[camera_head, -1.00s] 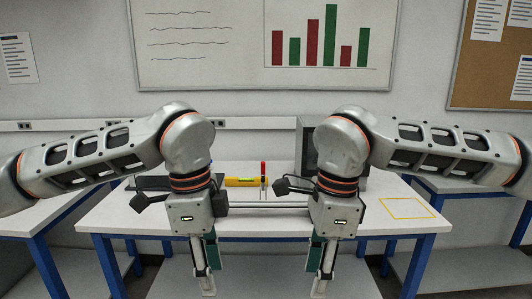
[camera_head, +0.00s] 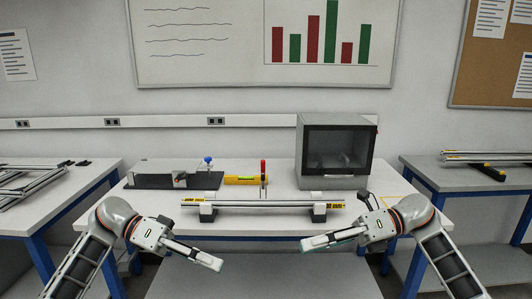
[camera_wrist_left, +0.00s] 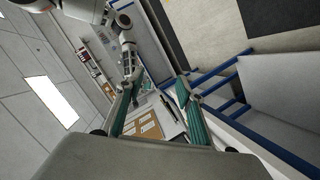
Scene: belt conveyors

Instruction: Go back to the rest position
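My left gripper (camera_head: 208,259) hangs low at the front left of the middle table (camera_head: 250,236), empty and pointing inward to the right. In the left wrist view its two green fingers (camera_wrist_left: 157,88) stand apart with nothing between them. My right gripper (camera_head: 318,242) is at the front right, pointing inward to the left. It is seen from the side, so its finger gap cannot be made out; no object shows in it. Both grippers are in front of the table, apart from each other. A metal profile bar (camera_head: 262,204) with yellow labels lies across two supports on the table.
Behind the bar stand a dark fixture plate (camera_head: 150,182), a yellow level (camera_head: 246,181), a red-handled tool (camera_head: 263,170) and a dark box-shaped machine (camera_head: 335,150). Side tables with metal profiles (camera_head: 28,186) stand left and right. The middle table's front strip is clear.

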